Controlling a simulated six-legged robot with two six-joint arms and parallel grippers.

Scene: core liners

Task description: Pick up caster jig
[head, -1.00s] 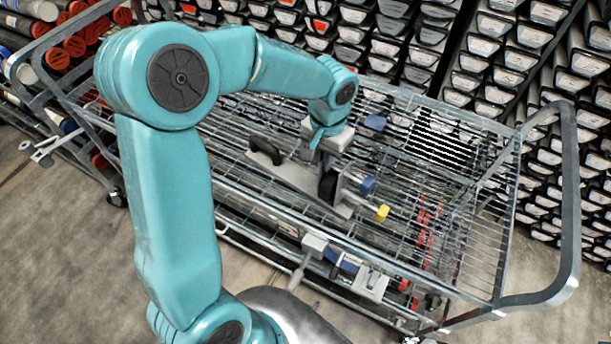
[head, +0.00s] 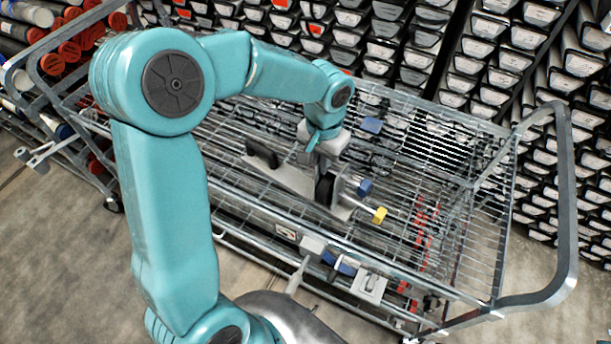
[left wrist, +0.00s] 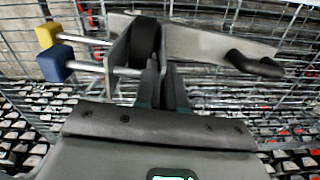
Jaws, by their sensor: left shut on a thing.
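The caster jig (head: 290,183) is a light grey plate with a black handle, a dark wheel and two rods tipped blue and yellow. It is in the wire cart, tilted in the head view. In the left wrist view the jig (left wrist: 190,42) spans the top, with its blue and yellow knobs at left and its black handle at right. My left gripper (left wrist: 163,68) is shut on the jig beside the dark wheel. In the head view my left gripper (head: 322,160) partly hides the jig. I cannot tell whether the jig touches the cart's mesh. My right gripper is not in view.
The wire cart (head: 450,240) has raised metal rails and a tall handle frame (head: 570,200) at right. A small blue item (head: 371,125) lies behind the jig. Racks of core boxes (head: 400,50) stand close behind. Bare floor (head: 60,250) shows at lower left.

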